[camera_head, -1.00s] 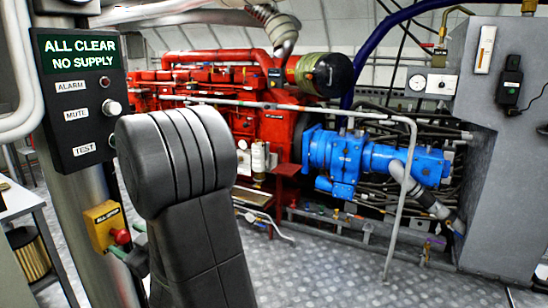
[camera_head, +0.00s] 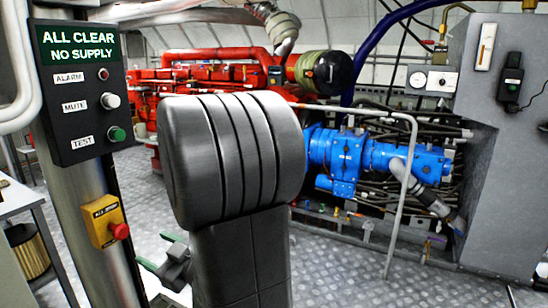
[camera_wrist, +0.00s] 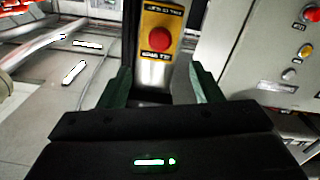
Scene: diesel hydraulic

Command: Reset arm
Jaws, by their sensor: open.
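My gripper (camera_head: 154,250) shows in the head view at the lower left, partly hidden behind my dark arm. In the wrist view my gripper (camera_wrist: 161,80) has its two green fingers spread apart with nothing held between them. A yellow box with a red push button (camera_head: 106,219) is on the grey post, left of my gripper. In the wrist view the yellow box (camera_wrist: 159,75) appears beyond and between the fingers, and its red button is in full view. I cannot tell how far it is from the fingertips.
A black panel (camera_head: 77,92) reads "ALL CLEAR NO SUPPLY" and has alarm, mute and test controls. A red engine (camera_head: 219,83) and a blue pump (camera_head: 339,156) stand behind a grey handrail (camera_head: 411,160). A grey cabinet (camera_head: 505,170) stands right. Patterned floor (camera_head: 345,265) is open in front.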

